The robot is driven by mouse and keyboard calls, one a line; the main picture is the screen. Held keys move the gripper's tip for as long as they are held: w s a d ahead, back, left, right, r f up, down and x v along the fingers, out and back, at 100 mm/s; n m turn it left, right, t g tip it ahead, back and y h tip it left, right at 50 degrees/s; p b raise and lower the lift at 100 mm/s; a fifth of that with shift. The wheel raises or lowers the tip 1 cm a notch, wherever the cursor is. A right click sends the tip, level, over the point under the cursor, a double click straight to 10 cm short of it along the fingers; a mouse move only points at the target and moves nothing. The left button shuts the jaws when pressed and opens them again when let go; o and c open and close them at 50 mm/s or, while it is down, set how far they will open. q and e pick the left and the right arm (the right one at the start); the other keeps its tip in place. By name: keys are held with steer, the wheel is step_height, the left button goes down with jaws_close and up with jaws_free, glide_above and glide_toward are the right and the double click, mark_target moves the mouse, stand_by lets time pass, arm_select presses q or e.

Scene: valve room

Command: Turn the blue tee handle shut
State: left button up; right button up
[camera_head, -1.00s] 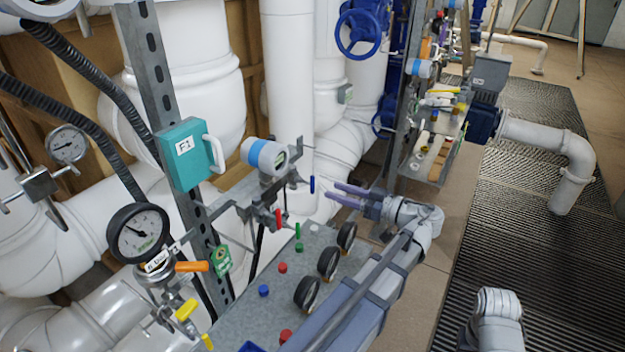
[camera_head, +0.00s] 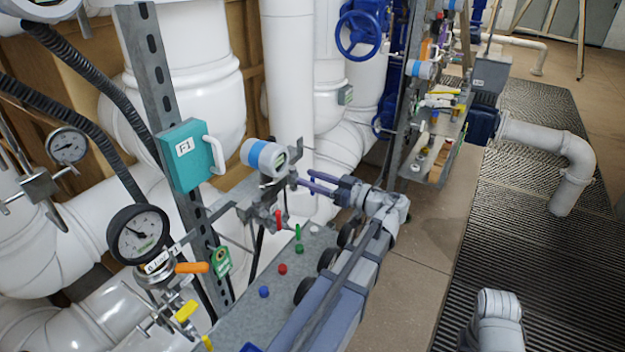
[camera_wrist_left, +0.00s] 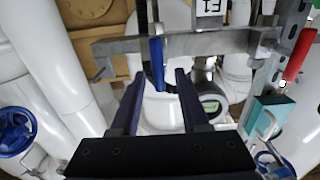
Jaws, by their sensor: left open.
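The blue tee handle (camera_wrist_left: 157,63) shows in the left wrist view as a short blue bar hanging below a metal bracket. Its lower end lies between the fingertips of my left gripper (camera_wrist_left: 159,75), with a gap on both sides. In the head view my left gripper (camera_head: 306,179) reaches to the valve beside the grey and blue transmitter (camera_head: 265,157). There its purple fingers cover the spot where the handle is, so I cannot make the handle out. My left gripper is open. My right gripper is not in view.
A red handle (camera_head: 279,219) and a green handle (camera_head: 298,231) stand just below the valve. A teal box (camera_head: 185,155) and steel upright (camera_head: 152,75) are to the left.

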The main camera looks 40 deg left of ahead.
arm_select(q)
steer(key=shift+c, duration=0.2)
jaws_close()
stand_by(0.5)
